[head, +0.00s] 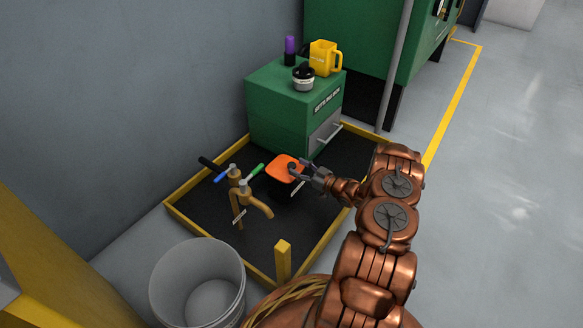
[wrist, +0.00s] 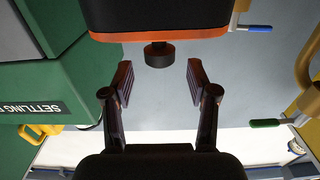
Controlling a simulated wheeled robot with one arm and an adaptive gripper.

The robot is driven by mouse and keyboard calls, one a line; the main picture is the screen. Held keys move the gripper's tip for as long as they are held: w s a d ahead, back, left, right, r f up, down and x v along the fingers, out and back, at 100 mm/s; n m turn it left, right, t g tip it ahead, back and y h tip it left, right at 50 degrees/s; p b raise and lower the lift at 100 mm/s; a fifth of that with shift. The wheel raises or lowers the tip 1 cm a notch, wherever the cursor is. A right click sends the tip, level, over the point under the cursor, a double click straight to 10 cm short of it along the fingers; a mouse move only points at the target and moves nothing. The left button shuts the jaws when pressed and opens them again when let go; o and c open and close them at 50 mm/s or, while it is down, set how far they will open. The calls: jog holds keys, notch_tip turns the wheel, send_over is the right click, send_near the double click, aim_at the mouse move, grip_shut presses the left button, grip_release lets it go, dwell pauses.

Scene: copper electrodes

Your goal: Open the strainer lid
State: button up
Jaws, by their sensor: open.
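The strainer has an orange lid (head: 281,164) with a dark knob on top. It stands inside the yellow-edged bay in the head view, and its dark body is mostly hidden. In the wrist view, which looks upside down, the lid's orange edge (wrist: 112,37) borders the black strainer body (wrist: 160,14), and the dark round knob (wrist: 159,55) sticks out from it. My gripper (head: 304,172) is at the lid's right side. In the wrist view my gripper (wrist: 158,73) is open, its fingers on either side of the knob line, apart from the knob. The lid looks shut.
Brass taps (head: 247,198) with blue and green handles stand left of the strainer. A green cabinet (head: 277,115) behind carries a yellow jug (head: 322,59) and dark jars. A white bucket (head: 172,284) and yellow post (head: 283,262) stand in front. The right floor is clear.

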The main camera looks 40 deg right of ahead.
aim_at(292, 164)
jog(key=shift+b+x, duration=0.5)
jog(key=shift+x, duration=1.35)
jog(key=shift+c, duration=0.3)
grip_shut()
